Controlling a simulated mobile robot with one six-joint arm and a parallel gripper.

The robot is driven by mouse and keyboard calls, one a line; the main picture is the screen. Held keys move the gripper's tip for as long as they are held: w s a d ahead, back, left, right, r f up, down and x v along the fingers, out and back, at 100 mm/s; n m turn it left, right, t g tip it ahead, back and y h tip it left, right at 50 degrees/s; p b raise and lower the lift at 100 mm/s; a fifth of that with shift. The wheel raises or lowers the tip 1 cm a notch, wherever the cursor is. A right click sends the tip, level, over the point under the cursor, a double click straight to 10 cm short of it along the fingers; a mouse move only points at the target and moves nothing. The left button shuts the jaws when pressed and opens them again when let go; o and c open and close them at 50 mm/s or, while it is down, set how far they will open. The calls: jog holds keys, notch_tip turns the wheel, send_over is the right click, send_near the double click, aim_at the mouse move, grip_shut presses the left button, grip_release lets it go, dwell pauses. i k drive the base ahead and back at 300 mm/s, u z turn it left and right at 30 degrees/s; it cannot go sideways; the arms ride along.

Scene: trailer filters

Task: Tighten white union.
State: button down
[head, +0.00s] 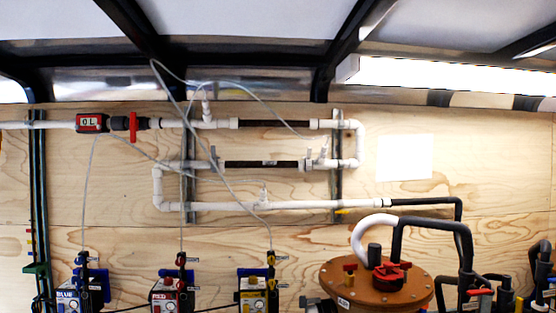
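White pipework runs in a serpentine across the plywood wall in the head view. Several white fittings sit along it, and I cannot tell which one is the union. One white collar (234,123) joins the upper run at the left end of a black pipe section (274,124). Another pale collar (307,164) is at the right end of the middle black section (261,164). Whether any of these is loose or tight cannot be told at this size. My gripper is not in view.
A flow meter (91,123) and a red-handled valve (133,122) sit on the upper pipe at left. Thin clear tubes hang across the pipes. Blue (70,300), red (165,298) and yellow (253,298) pump units stand below. A brown tank lid (345,283) is at lower right.

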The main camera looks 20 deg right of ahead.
aim_at(308, 159)
jog(key=u, duration=0.05)
jog(key=i, duration=1)
jog(key=u, duration=0.1)
